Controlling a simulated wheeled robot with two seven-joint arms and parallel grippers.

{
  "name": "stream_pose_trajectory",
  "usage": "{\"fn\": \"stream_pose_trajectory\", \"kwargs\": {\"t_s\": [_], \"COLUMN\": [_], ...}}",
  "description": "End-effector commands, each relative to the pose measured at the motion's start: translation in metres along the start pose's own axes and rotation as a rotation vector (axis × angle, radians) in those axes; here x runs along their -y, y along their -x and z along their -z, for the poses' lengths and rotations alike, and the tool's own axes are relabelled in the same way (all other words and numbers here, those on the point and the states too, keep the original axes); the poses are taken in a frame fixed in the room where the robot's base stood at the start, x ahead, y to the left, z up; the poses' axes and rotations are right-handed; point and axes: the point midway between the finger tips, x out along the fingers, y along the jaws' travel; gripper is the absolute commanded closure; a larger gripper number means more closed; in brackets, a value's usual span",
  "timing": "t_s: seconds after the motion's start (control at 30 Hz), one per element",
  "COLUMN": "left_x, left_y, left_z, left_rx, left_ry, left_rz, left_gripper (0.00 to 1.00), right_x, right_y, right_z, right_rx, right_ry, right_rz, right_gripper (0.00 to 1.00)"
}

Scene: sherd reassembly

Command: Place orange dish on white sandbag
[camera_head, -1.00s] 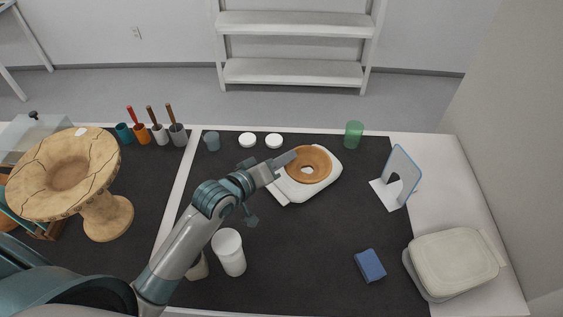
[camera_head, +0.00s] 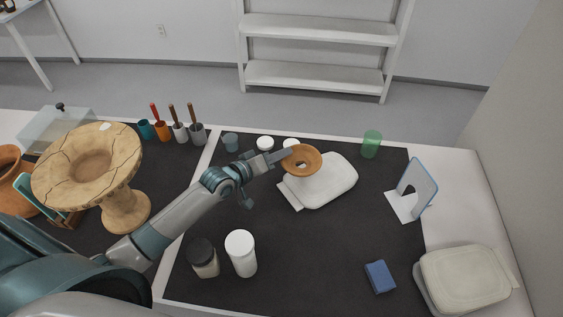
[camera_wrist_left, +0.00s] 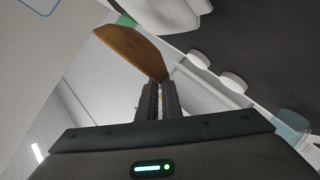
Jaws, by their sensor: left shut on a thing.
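The orange dish (camera_head: 303,172) is a round brown-orange dish with a dark hollow in its middle. My left gripper (camera_head: 284,156) is shut on its left rim. In the left wrist view the dish (camera_wrist_left: 130,48) shows nearly edge-on, gripped between the fingertips (camera_wrist_left: 158,88). The white sandbag (camera_head: 330,184) lies flat on the dark mat, to the right of and below the dish in the head view. The dish overlaps the sandbag's upper left part in the picture. I cannot tell whether they touch. My right gripper is not in view.
White lids (camera_head: 265,143) lie behind my left gripper. A white jar (camera_head: 241,254) stands in front. A large cracked vessel (camera_head: 125,208) stands left.

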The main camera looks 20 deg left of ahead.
Motion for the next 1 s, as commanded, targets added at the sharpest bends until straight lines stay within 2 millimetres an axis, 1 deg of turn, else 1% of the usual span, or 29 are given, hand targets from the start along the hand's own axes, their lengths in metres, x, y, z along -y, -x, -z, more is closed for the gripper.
{"fn": "stream_pose_trajectory", "kwargs": {"t_s": [0.17,0.47,0.87,0.97,1.0], "left_x": [0.004,0.027,0.030,0.031,0.031], "left_y": [-0.002,-0.011,-0.013,-0.012,-0.012], "left_z": [-0.003,-0.022,-0.026,-0.026,-0.026], "left_rx": [-0.001,0.000,-0.001,0.000,0.000], "left_ry": [0.001,0.000,0.000,0.000,0.000], "left_rz": [0.000,0.000,-0.001,0.000,0.000], "left_gripper": [1.00,1.00,1.00,0.78,0.75], "right_x": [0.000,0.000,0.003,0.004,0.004], "right_y": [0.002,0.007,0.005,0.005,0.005], "right_z": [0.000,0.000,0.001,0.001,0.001], "right_rx": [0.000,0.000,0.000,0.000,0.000], "right_ry": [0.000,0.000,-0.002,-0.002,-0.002], "right_rz": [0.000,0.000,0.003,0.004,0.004], "right_gripper": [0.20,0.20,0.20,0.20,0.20]}}
